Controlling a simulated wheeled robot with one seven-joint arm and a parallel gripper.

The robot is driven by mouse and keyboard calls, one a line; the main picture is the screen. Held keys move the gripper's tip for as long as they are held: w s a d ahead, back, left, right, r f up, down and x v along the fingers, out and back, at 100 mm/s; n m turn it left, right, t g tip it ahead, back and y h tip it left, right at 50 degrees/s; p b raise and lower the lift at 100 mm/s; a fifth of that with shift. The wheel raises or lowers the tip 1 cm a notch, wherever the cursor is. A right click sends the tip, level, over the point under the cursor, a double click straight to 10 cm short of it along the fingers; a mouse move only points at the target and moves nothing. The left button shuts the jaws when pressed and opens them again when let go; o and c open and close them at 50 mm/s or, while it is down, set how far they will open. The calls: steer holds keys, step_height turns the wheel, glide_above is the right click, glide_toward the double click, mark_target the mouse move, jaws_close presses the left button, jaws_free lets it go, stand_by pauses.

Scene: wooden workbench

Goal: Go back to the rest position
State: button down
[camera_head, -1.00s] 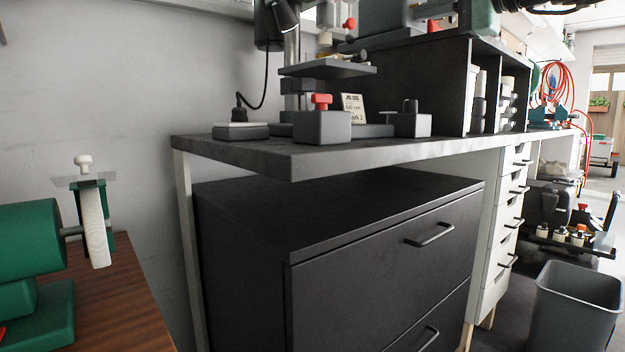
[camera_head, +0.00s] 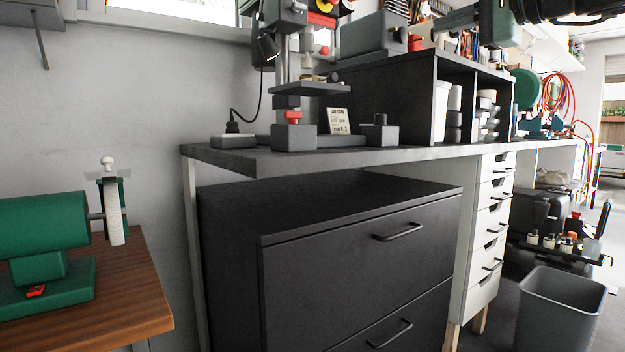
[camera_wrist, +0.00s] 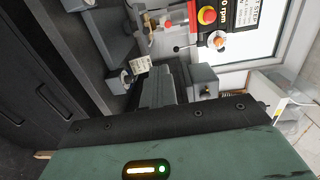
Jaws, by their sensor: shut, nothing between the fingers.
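My gripper (camera_wrist: 167,72) shows in the wrist view, its dark grey fingers shut together with nothing between them, in front of a green housing with a lit strip. It points toward the drill press with its red and yellow button (camera_wrist: 207,15), and looks apart from it.
A dark workbench (camera_head: 230,158) carries a drill press (camera_head: 292,85), a small label card (camera_head: 338,120) and a shelf unit (camera_head: 400,95). Below is a black drawer cabinet (camera_head: 360,260). A green machine (camera_head: 45,225) stands on a wooden table at left. A grey bin (camera_head: 558,310) stands at right.

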steer(key=s+a+f+n+g+h, duration=0.1)
steer(key=s+a+f+n+g, duration=0.25)
steer(key=f, duration=0.65)
steer(key=s+a+f+n+g+h, duration=0.1)
steer(key=s+a+f+g, duration=0.1)
steer(key=s+a+f, duration=0.5)
steer(key=a+f+n+g+h, duration=0.1)
steer(key=a+f+n+g, duration=0.2)
steer(key=f, duration=0.9)
steer(key=s+d+f+n+g+h, duration=0.25)
steer(key=s+f+n, duration=0.25)
steer(key=s+f, duration=0.6)
steer(key=s+d+f+n+g+h, duration=0.25)
steer(key=s+f+n+h, duration=0.2)
steer(key=s+f, duration=0.7)
step_height(320, 180, up, 36)
steer(key=n+p, duration=0.1)
steer(key=p, duration=3.5)
steer(key=shift+s+p, duration=0.3)
steer(key=shift+s, duration=0.1)
